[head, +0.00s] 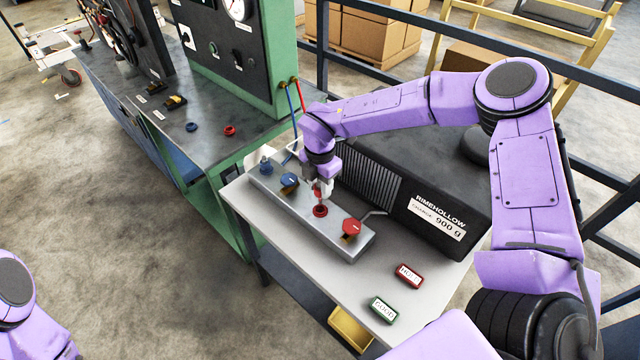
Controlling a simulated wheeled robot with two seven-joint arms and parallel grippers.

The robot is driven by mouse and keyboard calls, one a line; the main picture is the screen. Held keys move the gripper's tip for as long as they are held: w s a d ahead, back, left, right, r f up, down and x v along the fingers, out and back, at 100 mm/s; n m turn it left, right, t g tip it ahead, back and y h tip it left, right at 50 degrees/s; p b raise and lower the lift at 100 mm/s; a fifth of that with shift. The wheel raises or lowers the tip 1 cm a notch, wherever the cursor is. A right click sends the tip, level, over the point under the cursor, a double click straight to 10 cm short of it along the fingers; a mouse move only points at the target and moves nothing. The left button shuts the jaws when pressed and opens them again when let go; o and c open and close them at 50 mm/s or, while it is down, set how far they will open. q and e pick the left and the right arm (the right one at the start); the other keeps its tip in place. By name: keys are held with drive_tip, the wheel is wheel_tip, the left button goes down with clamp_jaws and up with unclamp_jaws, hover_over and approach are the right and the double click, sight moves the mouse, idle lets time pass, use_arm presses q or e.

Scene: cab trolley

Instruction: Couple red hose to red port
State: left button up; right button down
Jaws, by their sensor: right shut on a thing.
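My right gripper (322,192) points down over the metal manifold block (335,236) on the light table. It is shut on the end of the red hose (296,103), which runs down from the green panel and passes behind my wrist. The held end is mostly hidden by the fingers. The red port (320,211) is a red ring on the block, directly below the fingertips. I cannot tell whether the hose end touches it or is just above. Of my left arm only purple links show at the lower left; its gripper is out of view.
A red valve handle (351,227) and a blue one (289,180) stand on the block, with a blue fitting (265,165) at its far end. A black Rimehollow unit (440,213) stands behind. Red (409,275) and green (383,309) label blocks lie on the table's front.

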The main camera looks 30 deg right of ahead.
sight(320, 182)
drive_tip(key=shift+f+b, duration=1.8)
drive_tip(key=shift+f, duration=1.05)
drive_tip(key=shift+b, duration=0.4)
drive_tip(key=shift+f+b, duration=0.45)
drive_tip(key=shift+f, duration=0.05)
drive_tip(key=c, duration=0.6)
unclamp_jaws()
drive_tip(key=shift+c, duration=0.2)
wheel_tip(320, 182, up, 10)
drive_tip(key=shift+r+b, duration=0.25)
drive_tip(key=shift+b, duration=0.95)
drive_tip(key=o, duration=0.6)
drive_tip(key=shift+o, duration=0.2)
drive_tip(key=shift+r, duration=0.1)
